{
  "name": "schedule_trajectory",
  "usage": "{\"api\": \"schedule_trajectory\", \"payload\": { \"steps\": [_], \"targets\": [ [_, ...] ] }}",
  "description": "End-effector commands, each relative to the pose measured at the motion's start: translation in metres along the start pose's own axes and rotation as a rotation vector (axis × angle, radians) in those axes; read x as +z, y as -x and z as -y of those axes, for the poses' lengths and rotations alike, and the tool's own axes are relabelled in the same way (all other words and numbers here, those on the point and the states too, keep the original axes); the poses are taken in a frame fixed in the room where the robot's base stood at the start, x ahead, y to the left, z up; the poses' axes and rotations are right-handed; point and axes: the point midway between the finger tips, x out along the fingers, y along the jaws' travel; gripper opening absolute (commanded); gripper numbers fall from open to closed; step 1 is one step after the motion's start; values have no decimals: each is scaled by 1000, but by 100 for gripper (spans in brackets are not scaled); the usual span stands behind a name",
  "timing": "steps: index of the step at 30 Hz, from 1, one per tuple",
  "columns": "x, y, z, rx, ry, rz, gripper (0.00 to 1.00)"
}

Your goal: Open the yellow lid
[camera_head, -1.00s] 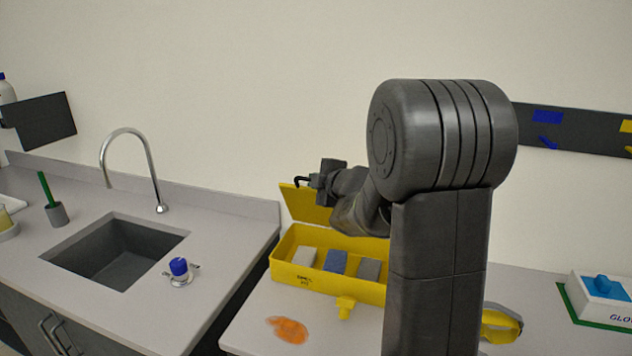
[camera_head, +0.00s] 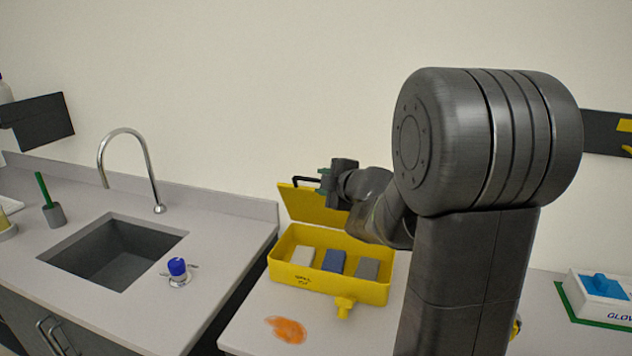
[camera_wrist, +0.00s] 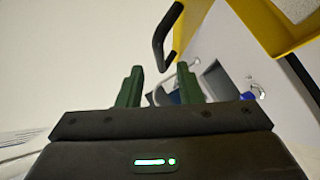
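The yellow lid (camera_head: 300,204) stands raised at the back of the open yellow box (camera_head: 345,286). Its black bar handle (camera_head: 298,180) is near the lid's top edge. My gripper (camera_head: 323,178) is beside the handle, to its right, and my arm hides the lid's right part. In the wrist view my two green fingers (camera_wrist: 160,84) are apart, with no handle between them. The handle (camera_wrist: 160,40) shows just beyond the fingertips, with the yellow lid (camera_wrist: 191,22) next to it.
Grey and blue blocks (camera_head: 333,261) lie in the box, with a yellow latch (camera_head: 344,306) at its front. An orange stain (camera_head: 287,329) marks the counter. The sink (camera_head: 115,250) and faucet (camera_head: 150,170) are left, beyond a gap. A glove box (camera_head: 603,295) stands right.

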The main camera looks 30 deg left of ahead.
Motion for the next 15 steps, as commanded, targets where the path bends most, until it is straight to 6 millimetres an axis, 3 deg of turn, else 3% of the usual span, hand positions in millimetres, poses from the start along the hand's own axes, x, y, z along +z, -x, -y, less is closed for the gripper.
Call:
{"api": "schedule_trajectory", "payload": {
  "steps": [6,15],
  "targets": [
    [1,47,-2,2,1,3,33],
    [0,80,0,0,0,0,33]
  ]
}}
